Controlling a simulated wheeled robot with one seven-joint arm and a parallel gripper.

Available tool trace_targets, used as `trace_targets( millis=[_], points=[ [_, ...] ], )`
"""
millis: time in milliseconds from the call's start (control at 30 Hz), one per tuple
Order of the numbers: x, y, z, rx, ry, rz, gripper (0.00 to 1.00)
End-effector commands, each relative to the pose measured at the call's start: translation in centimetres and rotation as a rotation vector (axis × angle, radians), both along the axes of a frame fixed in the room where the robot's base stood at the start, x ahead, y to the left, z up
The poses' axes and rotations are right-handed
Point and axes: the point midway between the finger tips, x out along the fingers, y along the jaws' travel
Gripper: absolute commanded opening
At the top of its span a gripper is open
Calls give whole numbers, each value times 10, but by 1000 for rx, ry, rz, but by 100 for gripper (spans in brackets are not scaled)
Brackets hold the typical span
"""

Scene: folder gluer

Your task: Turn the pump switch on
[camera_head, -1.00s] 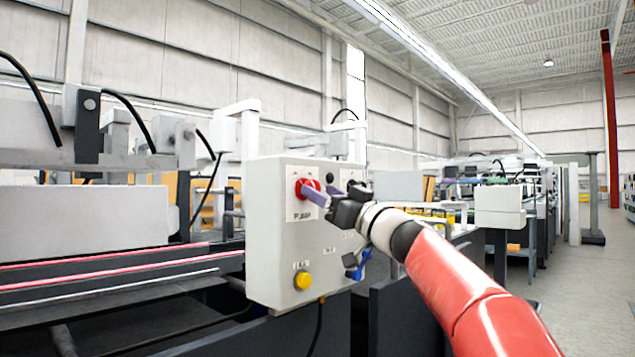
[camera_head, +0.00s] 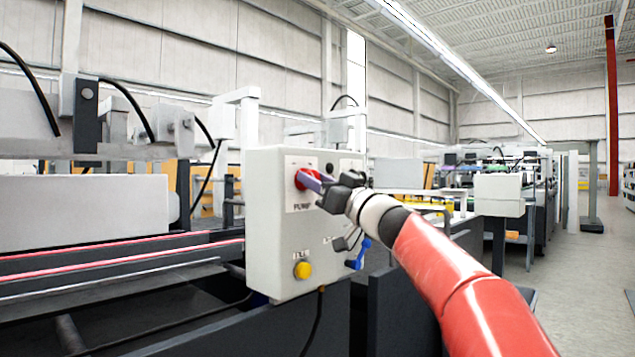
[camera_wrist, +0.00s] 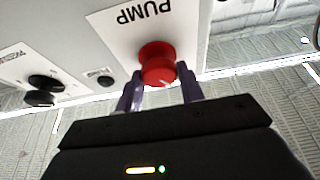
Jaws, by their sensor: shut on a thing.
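The pump switch is a red round knob (camera_head: 301,179) on a white plate marked PUMP, on the front of a light grey control box (camera_head: 262,235). In the wrist view the red knob (camera_wrist: 157,64) sits between the purple fingertips of my gripper (camera_wrist: 160,92), below the upside-down word PUMP. A pale mark shows on the knob's lower edge. My gripper (camera_head: 314,182) reaches the knob from the right and is shut on it. The fingers hide part of the knob in the head view.
A yellow button (camera_head: 302,270) sits low on the same box. A blue handle (camera_head: 358,255) sticks out at its right side. Black knobs (camera_wrist: 46,81) are on a neighbouring plate in the wrist view. Machine rails run at left; open floor (camera_head: 585,270) lies at right.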

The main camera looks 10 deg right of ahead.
Motion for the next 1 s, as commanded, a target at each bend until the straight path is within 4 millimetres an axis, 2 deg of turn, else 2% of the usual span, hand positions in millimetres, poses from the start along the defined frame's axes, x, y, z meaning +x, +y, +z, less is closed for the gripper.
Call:
trace_targets(
  millis=[367, 1000],
  points=[
    [-1, 1, -3, 129, 92, -1, 15],
    [-1, 2, 4, 609, 444, -3, 15]
  ],
)
